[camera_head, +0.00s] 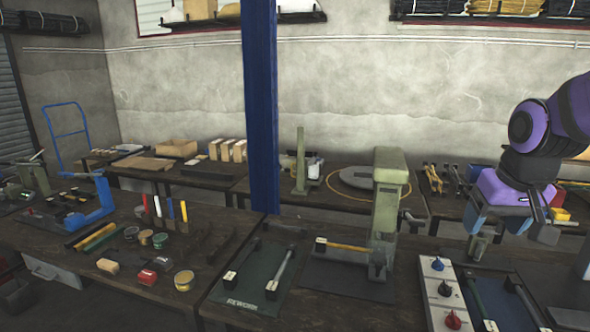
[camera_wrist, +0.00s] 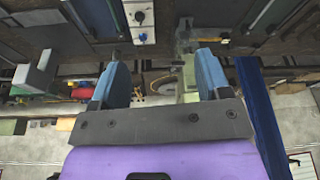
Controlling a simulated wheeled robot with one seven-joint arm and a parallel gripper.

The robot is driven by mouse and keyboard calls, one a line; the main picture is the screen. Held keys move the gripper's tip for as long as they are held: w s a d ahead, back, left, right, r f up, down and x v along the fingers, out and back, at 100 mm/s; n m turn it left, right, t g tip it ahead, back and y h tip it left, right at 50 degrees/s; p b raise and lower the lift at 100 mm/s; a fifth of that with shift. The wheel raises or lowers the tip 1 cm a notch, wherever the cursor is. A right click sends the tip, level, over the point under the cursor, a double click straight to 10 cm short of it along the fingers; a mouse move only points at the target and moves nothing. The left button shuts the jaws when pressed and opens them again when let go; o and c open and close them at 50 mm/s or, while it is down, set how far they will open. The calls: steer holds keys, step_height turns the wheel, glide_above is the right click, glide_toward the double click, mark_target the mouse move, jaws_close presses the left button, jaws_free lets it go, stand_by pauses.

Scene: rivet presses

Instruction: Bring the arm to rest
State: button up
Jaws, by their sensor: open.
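My gripper (camera_head: 499,226) is at the right of the head view, raised above the back edge of the workbench. Its two blue fingers are apart and nothing is between them. In the wrist view my gripper (camera_wrist: 162,75) also shows open and empty, with the bench and its tools beyond the fingers. The purple arm comes in from the right edge of the head view. No thing is in contact with the fingers as far as I can see.
A green press (camera_head: 388,200) stands left of my gripper. A white control box (camera_head: 444,292) with knobs lies below it. A dark green mat (camera_head: 250,270) holds a handled part. A blue post (camera_head: 261,110) rises mid-view. The air around my gripper looks clear.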

steer(key=s+a+r+t, duration=0.1)
steer(key=s+r, duration=0.1)
steer(key=s, duration=0.4)
steer(key=s+a+r+n, duration=0.1)
steer(key=s+a+r, duration=0.1)
steer(key=s, duration=0.5)
steer(key=shift+s+a+r+t, duration=0.2)
steer(key=shift+r+t, duration=0.2)
steer(key=shift+r, duration=0.45)
stand_by(0.9)
